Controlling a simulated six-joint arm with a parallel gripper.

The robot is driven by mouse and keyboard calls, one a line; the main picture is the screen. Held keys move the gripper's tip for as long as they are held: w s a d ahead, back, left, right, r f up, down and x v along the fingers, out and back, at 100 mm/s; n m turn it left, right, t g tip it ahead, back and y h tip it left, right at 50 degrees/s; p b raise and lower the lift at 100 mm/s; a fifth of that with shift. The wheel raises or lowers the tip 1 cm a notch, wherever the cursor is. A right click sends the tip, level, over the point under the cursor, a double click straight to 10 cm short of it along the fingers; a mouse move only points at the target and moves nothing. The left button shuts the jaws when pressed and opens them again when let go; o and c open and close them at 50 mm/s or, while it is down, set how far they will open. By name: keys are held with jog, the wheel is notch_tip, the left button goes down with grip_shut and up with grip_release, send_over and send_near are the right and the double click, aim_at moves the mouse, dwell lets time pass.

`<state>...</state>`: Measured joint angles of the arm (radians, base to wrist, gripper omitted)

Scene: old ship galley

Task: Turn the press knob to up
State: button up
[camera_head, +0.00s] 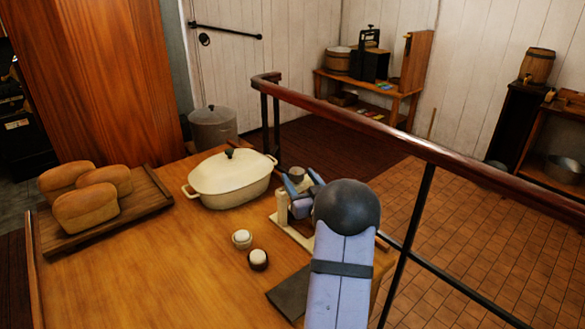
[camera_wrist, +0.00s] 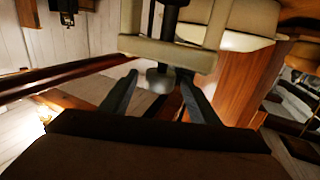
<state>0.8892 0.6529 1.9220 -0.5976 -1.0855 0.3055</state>
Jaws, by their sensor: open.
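The press is a small cream-coloured stand (camera_head: 283,208) at the right side of the wooden table, partly hidden behind my arm. In the wrist view its cream crossbar (camera_wrist: 165,52) runs across the upper middle, with a dark shaft through it. A greyish round knob (camera_wrist: 160,80) shows below the crossbar. My gripper (camera_wrist: 158,74) is open, with one dark finger on each side of the knob; I cannot tell whether either touches it. In the head view my gripper (camera_head: 302,186) is at the press, largely covered by my wrist. The knob's turned position cannot be read.
A lidded cream pot (camera_head: 230,180) stands just left of the press. Two small cups with pale round contents (camera_head: 242,239) (camera_head: 258,260) are in front of it. Loaves on a board (camera_head: 60,232) lie far left. A railing (camera_head: 430,155) runs close behind and right.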

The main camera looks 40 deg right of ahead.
jog(key=p+x, duration=0.2)
jog(key=x, duration=0.4)
jog(key=shift+w, duration=0.2)
jog(key=shift+d, duration=0.1)
jog(key=shift+c, duration=0.5)
jog(key=c, duration=0.9)
